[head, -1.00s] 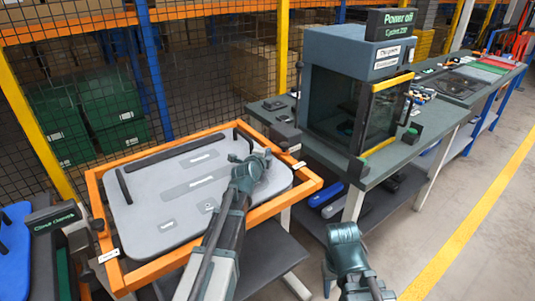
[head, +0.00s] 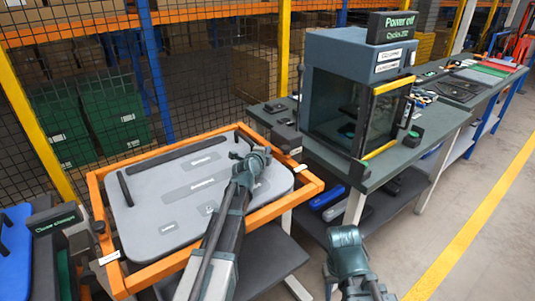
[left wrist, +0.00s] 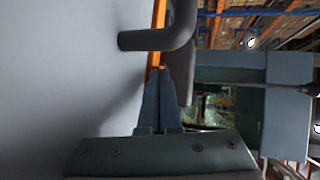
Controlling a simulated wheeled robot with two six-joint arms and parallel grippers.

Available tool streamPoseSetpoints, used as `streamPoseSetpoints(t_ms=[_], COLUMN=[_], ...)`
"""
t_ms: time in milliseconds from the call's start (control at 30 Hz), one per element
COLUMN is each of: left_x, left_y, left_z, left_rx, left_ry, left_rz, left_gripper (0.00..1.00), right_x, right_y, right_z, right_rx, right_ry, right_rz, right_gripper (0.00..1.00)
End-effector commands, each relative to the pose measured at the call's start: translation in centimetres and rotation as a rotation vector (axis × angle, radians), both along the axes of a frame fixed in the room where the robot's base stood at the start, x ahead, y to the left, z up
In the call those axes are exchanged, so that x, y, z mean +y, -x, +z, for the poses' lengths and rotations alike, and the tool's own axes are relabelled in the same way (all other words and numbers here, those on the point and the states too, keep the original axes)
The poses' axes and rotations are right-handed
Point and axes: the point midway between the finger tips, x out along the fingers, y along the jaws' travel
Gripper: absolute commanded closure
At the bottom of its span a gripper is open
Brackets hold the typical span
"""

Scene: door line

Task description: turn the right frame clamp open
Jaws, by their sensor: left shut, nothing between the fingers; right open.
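The right frame clamp (head: 285,140) is a small dark part at the right side of the orange frame (head: 310,188), with a white label beside it. How far it is turned is too small to tell. My left gripper (head: 266,152) is shut and empty over the right part of the grey panel, a little left of the clamp. In the left wrist view its fingertips (left wrist: 160,72) point at the orange frame edge, just short of a dark bent bar (left wrist: 160,38), probably the panel's handle. My right gripper (head: 345,238) is open and empty, low in front of the bench.
The grey panel (head: 175,195) lies inside the frame, with a dark handle (head: 125,187) at its left. A glass-fronted machine (head: 355,90) stands on the bench (head: 420,150) to the right. A mesh fence stands behind. The floor at right is clear.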

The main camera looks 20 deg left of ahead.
Motion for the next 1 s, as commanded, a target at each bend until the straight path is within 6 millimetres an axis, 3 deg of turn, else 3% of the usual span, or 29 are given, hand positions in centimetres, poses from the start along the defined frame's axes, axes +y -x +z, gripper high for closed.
streamPoseSetpoints(t_ms=[733, 867, 1000], left_x=[0.1, 0.1, 0.1], left_y=[-0.8, 0.3, 2.9], left_z=[0.0, 0.4, 1.4], left_rx=[0.000, 0.000, 0.000], left_ry=[0.000, 0.001, 0.002], left_rz=[0.000, 0.000, 0.002], left_gripper=[1.00, 1.00, 1.00], right_x=[0.0, 0.0, 0.0], right_y=[0.0, 0.0, 0.0], right_z=[0.0, 0.4, 1.3], right_rx=[0.000, 0.000, 0.000], right_ry=[0.000, 0.000, 0.000], right_rz=[0.000, 0.000, 0.000], right_gripper=[0.50, 0.50, 0.50])
